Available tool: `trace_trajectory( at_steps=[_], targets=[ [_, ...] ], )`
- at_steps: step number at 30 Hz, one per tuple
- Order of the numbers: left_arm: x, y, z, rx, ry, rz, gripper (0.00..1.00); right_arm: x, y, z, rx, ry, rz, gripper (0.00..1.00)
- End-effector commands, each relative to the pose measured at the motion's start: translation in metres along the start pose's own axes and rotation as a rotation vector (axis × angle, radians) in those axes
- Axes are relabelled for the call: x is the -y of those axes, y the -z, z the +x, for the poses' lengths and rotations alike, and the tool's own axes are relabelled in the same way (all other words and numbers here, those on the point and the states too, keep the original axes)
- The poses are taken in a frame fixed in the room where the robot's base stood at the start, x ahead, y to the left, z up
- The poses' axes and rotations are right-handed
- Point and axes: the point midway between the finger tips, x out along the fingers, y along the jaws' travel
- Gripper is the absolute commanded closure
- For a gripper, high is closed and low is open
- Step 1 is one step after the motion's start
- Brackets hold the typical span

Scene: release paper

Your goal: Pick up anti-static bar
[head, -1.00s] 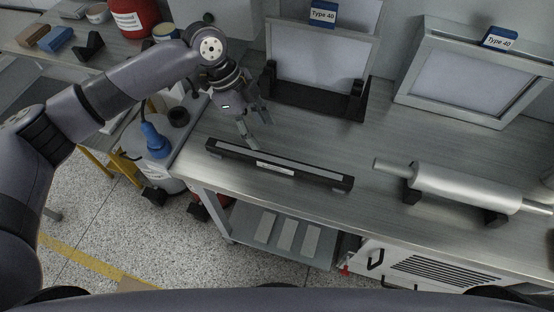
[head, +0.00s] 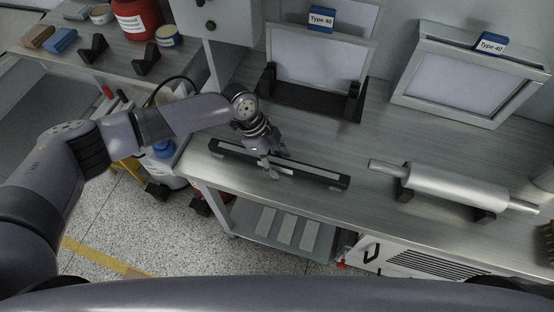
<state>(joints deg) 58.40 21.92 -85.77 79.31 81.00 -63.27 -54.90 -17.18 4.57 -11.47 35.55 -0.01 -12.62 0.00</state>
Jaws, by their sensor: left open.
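The anti-static bar (head: 318,175) is a long dark bar lying along the front of the metal workbench, slanting down to the right. My left gripper (head: 276,171) is open over the left-middle part of the bar, fingers pointing down at it. The gripper and wrist hide part of the bar, and I cannot tell whether the fingers touch it. My right gripper is not in view.
A metal roller (head: 452,187) rests on dark supports to the right of the bar. Framed panels labelled Type 40, one in a black stand (head: 310,101) and one leaning (head: 470,75), stand behind. Bare bench (head: 380,135) lies between. A lower shelf (head: 255,242) is below.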

Motion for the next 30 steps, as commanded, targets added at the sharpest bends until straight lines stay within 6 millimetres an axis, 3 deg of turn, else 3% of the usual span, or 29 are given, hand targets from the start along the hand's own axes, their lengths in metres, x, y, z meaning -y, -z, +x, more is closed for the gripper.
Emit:
trace_trajectory(
  at_steps=[4,26,30],
  targets=[
    [0.0000,-0.0001,0.0002,0.000,0.000,0.000,0.50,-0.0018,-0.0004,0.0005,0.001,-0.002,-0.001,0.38],
    [0.0002,0.0001,-0.0005,-0.001,0.000,0.000,0.99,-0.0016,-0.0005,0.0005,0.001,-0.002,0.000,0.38],
    [0.0002,0.0000,-0.0005,-0.001,0.000,0.000,1.00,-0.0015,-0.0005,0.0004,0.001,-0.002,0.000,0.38]
  ],
)
